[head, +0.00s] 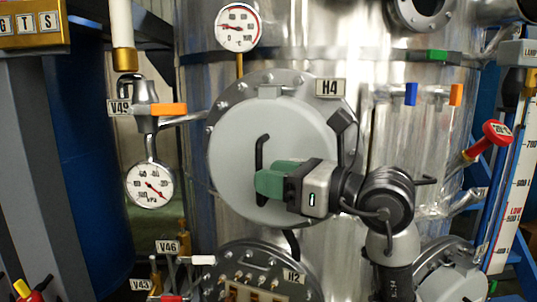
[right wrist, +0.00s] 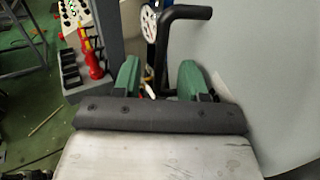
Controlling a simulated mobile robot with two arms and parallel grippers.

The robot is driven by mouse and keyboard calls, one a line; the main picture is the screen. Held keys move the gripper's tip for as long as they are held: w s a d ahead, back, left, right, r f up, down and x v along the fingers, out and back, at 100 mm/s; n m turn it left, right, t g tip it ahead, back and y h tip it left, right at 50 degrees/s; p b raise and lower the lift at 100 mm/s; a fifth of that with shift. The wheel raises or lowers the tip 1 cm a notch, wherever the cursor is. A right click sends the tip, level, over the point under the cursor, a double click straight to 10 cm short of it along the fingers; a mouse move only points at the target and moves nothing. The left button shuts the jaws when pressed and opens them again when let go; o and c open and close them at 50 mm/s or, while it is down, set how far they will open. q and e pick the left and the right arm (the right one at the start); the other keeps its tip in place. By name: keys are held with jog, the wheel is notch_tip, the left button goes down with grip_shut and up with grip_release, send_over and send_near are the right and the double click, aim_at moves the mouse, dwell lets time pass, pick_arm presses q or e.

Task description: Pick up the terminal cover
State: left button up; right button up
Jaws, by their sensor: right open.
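The terminal cover (head: 232,135) is a round light grey plate on the front of the metal vessel, beside the H4 label, with a black bar handle (head: 260,152). In the right wrist view the cover's pale face (right wrist: 260,70) fills the right side, and its black handle (right wrist: 163,50) stands out from it. My right gripper (head: 262,183) is in front of the cover at the handle's lower part, hiding that part. In the wrist view its green fingers (right wrist: 158,75) are apart, with the handle bar showing between them; contact cannot be told. My left gripper is not in view.
Dial gauges hang above (head: 238,27) and left (head: 150,185) of the cover. The orange-handled valve V49 (head: 168,109) is at left. A second round cover, labelled H2 (head: 293,276), is below. A red-knobbed valve (head: 496,133) sticks out at right.

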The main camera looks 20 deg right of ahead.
jog(key=shift+x, duration=0.8)
jog(key=shift+s+d, duration=0.1)
jog(key=shift+d, duration=0.05)
jog(key=shift+c, duration=0.8)
grip_shut()
jog(key=shift+r, duration=0.1)
